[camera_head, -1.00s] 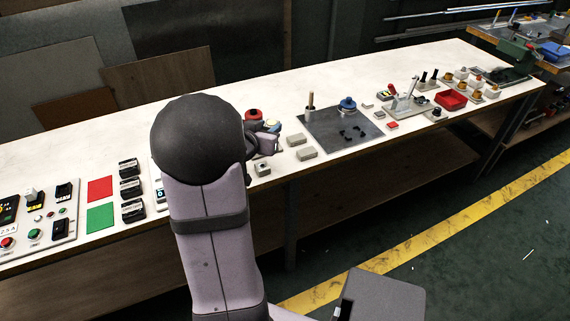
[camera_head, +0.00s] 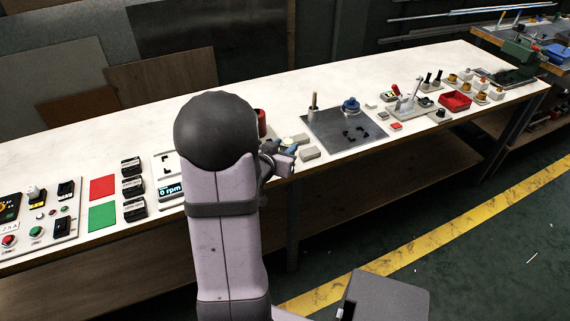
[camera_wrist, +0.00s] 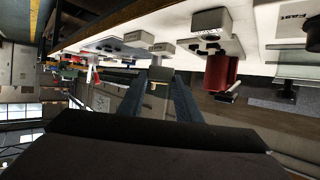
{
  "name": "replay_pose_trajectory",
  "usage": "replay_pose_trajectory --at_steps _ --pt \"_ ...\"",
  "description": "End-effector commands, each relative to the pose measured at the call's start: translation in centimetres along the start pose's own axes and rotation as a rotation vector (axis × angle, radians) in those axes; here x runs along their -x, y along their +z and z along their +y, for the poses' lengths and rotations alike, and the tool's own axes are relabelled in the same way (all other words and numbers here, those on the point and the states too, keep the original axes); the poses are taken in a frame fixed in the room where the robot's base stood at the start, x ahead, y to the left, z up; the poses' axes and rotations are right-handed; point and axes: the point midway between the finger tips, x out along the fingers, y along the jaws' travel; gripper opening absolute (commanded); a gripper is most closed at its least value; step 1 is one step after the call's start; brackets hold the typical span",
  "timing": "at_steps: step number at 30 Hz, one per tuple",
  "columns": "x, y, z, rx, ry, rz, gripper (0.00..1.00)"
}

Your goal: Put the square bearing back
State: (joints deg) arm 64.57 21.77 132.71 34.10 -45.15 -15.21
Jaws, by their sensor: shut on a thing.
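My gripper (camera_head: 282,160) is at the front edge of the bench, partly hidden behind my own arm in the head view. In the wrist view my gripper (camera_wrist: 160,92) is shut on a small pale grey block with a dark round opening, which looks like the square bearing (camera_wrist: 160,74). The bearing cannot be made out in the head view. A dark plate (camera_head: 329,139) with black corner marks lies to the right of my gripper. A white panel (camera_head: 160,157) with black corner marks and an rpm display lies to its left, partly behind my arm.
Loose grey blocks (camera_head: 310,153) lie beside my gripper. A red cylinder (camera_head: 262,122) stands behind my arm; it also shows in the wrist view (camera_wrist: 222,72). A peg (camera_head: 314,104) and a blue knobbed part (camera_head: 350,104) stand on the dark plate. The back of the bench is clear.

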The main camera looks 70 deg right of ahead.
Motion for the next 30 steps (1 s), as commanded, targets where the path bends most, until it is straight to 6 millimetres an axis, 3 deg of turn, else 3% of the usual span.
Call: replay_pose_trajectory --at_steps 3,13,21,30 --pt "-0.6 1.4 0.0 0.0 0.0 0.001 0.0" --pt "-1.1 2.4 0.0 0.0 0.0 0.003 0.0" --pt "-2.2 5.2 0.0 0.0 0.0 0.003 0.0" --pt "-2.4 5.6 -0.1 -0.002 -0.001 0.005 0.0"
